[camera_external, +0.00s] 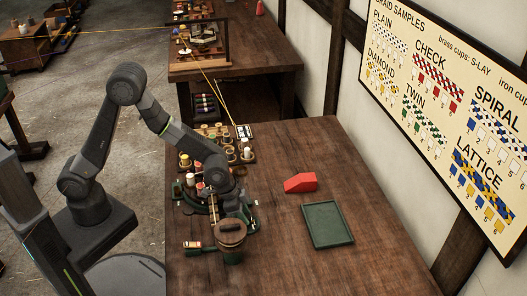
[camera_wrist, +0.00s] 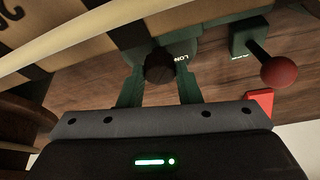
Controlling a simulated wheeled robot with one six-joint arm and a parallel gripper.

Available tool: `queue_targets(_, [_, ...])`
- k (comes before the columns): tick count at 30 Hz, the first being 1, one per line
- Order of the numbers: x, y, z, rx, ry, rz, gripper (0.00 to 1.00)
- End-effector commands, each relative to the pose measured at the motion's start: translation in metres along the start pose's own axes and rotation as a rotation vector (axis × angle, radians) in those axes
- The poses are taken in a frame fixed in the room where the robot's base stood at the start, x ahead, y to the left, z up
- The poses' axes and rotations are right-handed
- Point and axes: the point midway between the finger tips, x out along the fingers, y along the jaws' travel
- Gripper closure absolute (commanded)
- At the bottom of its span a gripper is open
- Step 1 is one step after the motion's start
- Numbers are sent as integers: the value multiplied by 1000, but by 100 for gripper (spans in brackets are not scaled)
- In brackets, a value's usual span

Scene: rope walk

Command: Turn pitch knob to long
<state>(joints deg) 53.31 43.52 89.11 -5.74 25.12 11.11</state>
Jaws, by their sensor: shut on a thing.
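The pitch knob (camera_wrist: 160,67) is a small dark round knob at the top middle of the wrist view, on a green housing (camera_wrist: 178,42). White lettering starting "LO" shows just right of the knob; the rest of the label and any pointer mark are hard to make out. My gripper (camera_wrist: 160,76) has one finger on each side of the knob and is shut on it. In the external view, my wrist (camera_external: 222,180) is over the green machine (camera_external: 250,222) at the table's left edge; the knob and fingertips are hidden there.
A red ball-ended lever (camera_wrist: 278,72) stands close to the right of the knob. A red wedge block (camera_external: 300,183) and a green tray (camera_external: 327,240) lie right of the machine. A rack of spools (camera_external: 245,152) stands behind.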

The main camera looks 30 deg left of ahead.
Motion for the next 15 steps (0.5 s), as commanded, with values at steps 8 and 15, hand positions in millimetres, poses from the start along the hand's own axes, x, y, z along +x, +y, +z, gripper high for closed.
queue_targets(8, [1,2,-1,-180,4,-76,92])
queue_targets(15, [4,3,-1,-343,6,-143,92])
